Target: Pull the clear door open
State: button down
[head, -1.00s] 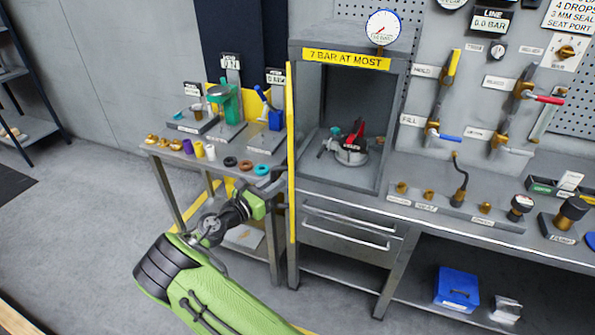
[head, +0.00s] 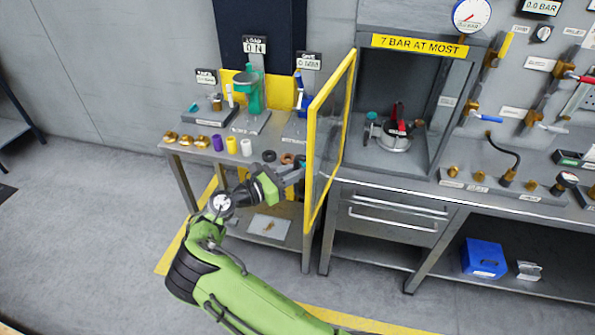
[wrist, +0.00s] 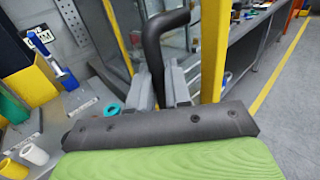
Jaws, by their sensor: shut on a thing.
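The clear door (head: 333,140) has a yellow frame and stands swung out from the left side of the grey test cabinet (head: 440,110). In the wrist view its yellow frame (wrist: 213,50) rises close by, with a bent black handle (wrist: 153,45) beside it. My gripper (head: 295,177) is at the left side of the door, partly blending with the dark parts behind it. In the wrist view my gripper (wrist: 163,85) is shut on the handle, whose lower end passes between the fingers.
A side bench (head: 185,155) with brass fittings, coloured sleeves and rings stands left of the door. Inside the cabinet is a valve with a red and black handle (head: 398,130). The workbench with drawers (head: 390,220) extends right. Open floor (head: 100,210) lies left.

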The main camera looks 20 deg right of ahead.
jog(key=shift+w+d+r, duration=0.1)
jog(key=shift+d+r, duration=0.1)
jog(key=shift+r, duration=0.1)
jog(key=c, duration=1.4)
grip_release()
jog(key=shift+o, duration=1)
jog(key=shift+d+f, duration=0.1)
jog(key=shift+d, duration=0.1)
jog(key=shift+w+d+f, duration=0.15)
jog(key=shift+w+d, duration=0.05)
jog(key=b+v, duration=0.2)
jog(key=v, duration=1.4)
jog(key=shift+w, duration=0.1)
